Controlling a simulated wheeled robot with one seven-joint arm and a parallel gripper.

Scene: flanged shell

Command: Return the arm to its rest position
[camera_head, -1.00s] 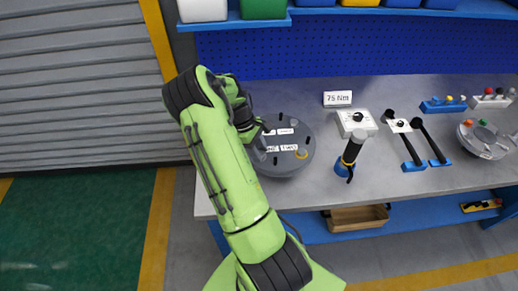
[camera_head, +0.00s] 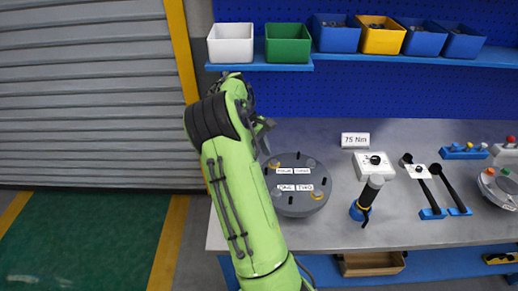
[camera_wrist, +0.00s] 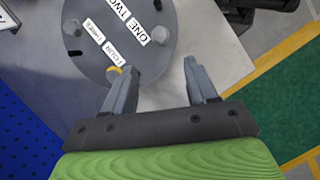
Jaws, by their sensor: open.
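My green arm reaches up from the bottom of the head view, over the left end of the bench. My gripper (camera_wrist: 160,80) is open and empty in the wrist view, its two fingers spread apart. In the head view my gripper is mostly hidden behind the arm, with a dark part showing above the flanged shell. The grey round flanged shell (camera_head: 298,203) sits on the bench with white labels and bolts on top. The shell also shows in the wrist view (camera_wrist: 95,62), where the left fingertip overlaps its edge in the picture; I cannot tell the gap.
The grey bench (camera_head: 400,230) holds a blue-black tool (camera_head: 367,198), a 75 Nm sign (camera_head: 355,140), a white dial box (camera_head: 373,164) and black wrenches (camera_head: 433,190). A shelf (camera_head: 390,57) with several bins hangs above. Green floor (camera_head: 85,240) lies clear at left.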

